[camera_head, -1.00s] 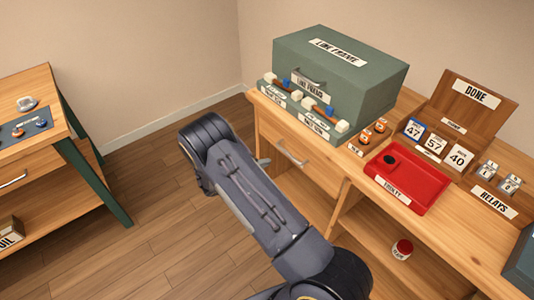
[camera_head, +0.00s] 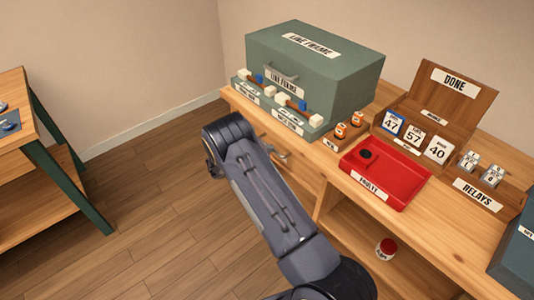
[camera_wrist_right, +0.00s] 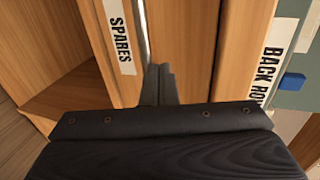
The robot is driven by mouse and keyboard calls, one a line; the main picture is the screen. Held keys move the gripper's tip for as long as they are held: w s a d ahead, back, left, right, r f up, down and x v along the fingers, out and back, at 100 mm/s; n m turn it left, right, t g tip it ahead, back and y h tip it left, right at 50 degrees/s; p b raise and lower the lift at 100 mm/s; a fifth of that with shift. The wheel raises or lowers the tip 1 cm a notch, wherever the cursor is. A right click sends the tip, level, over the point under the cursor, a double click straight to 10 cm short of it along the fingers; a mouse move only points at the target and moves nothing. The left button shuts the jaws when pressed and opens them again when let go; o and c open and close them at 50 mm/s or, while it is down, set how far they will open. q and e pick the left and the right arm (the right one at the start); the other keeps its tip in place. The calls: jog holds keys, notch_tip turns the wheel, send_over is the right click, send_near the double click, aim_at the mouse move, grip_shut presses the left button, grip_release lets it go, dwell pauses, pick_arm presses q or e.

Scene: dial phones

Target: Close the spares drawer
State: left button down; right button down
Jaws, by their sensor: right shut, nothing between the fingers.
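The spares drawer shows in the right wrist view as a wooden front with a white SPARES label (camera_wrist_right: 120,36) and a thin metal handle (camera_wrist_right: 144,30). In the head view its front is largely behind my right arm, with part of the handle (camera_head: 276,151) showing. I cannot tell how far the drawer stands out. My right gripper (camera_wrist_right: 160,72) is shut and empty, its tips at the drawer front beside the handle; contact is unclear. In the head view its fingers are hidden behind my dark wrist. My left gripper is not in view.
A green line-frame case (camera_head: 315,70) stands on the bench above the drawer. A red faulty tray (camera_head: 385,178), a DONE box (camera_head: 450,85) and relays (camera_head: 480,170) sit to the right. A red-lidded jar (camera_head: 386,249) is on the lower shelf. The floor (camera_head: 150,220) at left is clear.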

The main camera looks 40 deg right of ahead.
jog(key=d, duration=0.4)
jog(key=shift+w+d+b, duration=0.15)
jog(key=shift+d+b, duration=0.05)
jog(key=shift+b, duration=0.15)
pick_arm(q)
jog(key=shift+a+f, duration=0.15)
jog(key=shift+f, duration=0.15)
pick_arm(e)
jog(key=shift+r, duration=0.15)
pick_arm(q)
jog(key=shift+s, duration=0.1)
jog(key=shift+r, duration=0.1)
